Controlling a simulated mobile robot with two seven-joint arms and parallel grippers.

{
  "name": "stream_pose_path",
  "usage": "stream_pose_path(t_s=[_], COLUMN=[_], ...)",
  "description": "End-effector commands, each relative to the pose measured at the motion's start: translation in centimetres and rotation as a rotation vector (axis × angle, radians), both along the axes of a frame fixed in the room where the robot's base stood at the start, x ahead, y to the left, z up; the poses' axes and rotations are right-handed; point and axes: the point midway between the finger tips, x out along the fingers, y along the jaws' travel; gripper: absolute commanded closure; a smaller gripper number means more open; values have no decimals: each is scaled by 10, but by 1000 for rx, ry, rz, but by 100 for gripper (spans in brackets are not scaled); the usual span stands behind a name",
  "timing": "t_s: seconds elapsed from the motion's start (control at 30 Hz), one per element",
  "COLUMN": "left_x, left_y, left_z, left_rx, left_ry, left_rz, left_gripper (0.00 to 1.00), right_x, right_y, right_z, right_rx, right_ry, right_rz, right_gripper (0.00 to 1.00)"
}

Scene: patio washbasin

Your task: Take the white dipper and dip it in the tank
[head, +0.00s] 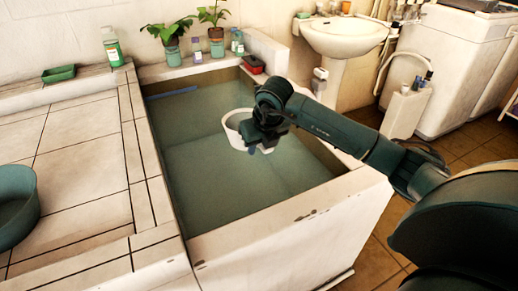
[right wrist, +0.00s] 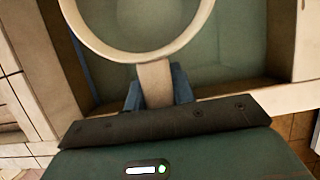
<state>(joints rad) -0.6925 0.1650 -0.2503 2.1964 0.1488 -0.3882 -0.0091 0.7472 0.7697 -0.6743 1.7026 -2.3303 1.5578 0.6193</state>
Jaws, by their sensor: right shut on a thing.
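The white dipper (head: 236,134) is over the water tank (head: 259,225) in the head view, inside the line of its walls. In the right wrist view its round rim (right wrist: 196,42) is at the top, and its handle (right wrist: 153,84) runs down between my fingers. My right gripper (right wrist: 158,88) is shut on the handle. In the head view my right gripper (head: 262,138) hides part of the dipper. I cannot tell whether the dipper touches the water. My left gripper is not in view.
A tiled counter (head: 80,135) with a green basin (head: 17,205) lies left of the tank. A white sink (head: 343,36) and a white washing machine (head: 450,65) stand at the back right.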

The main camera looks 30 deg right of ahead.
Motion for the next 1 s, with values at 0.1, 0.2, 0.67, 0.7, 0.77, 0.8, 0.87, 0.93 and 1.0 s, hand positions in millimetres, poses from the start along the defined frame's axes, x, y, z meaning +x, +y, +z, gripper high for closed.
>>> stream_pose_path(t_s=[0.1, 0.2, 0.67, 0.7, 0.77, 0.8, 0.87, 0.93, 1.0], left_x=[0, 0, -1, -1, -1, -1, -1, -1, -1], left_y=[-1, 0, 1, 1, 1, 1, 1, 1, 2], left_z=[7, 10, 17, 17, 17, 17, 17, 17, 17], left_rx=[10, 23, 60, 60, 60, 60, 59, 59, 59], left_ry=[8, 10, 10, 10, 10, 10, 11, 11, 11], left_rz=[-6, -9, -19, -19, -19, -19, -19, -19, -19], left_gripper=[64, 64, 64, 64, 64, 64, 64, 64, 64], right_x=[1, 1, 1, 1, 1, 1, 1, 1, 1], right_y=[0, 0, 0, 0, 0, 0, 0, 0, 0], right_z=[20, 32, 62, 62, 62, 62, 62, 62, 62], right_rx=[0, -1, -1, -1, -1, -1, -1, -1, -1], right_ry=[-17, -25, -48, -48, -48, -48, -48, -48, -48], right_rz=[0, -1, -1, -1, -1, -1, -1, -1, -1], right_gripper=[100, 100, 100, 100, 100, 100, 100, 100, 100])
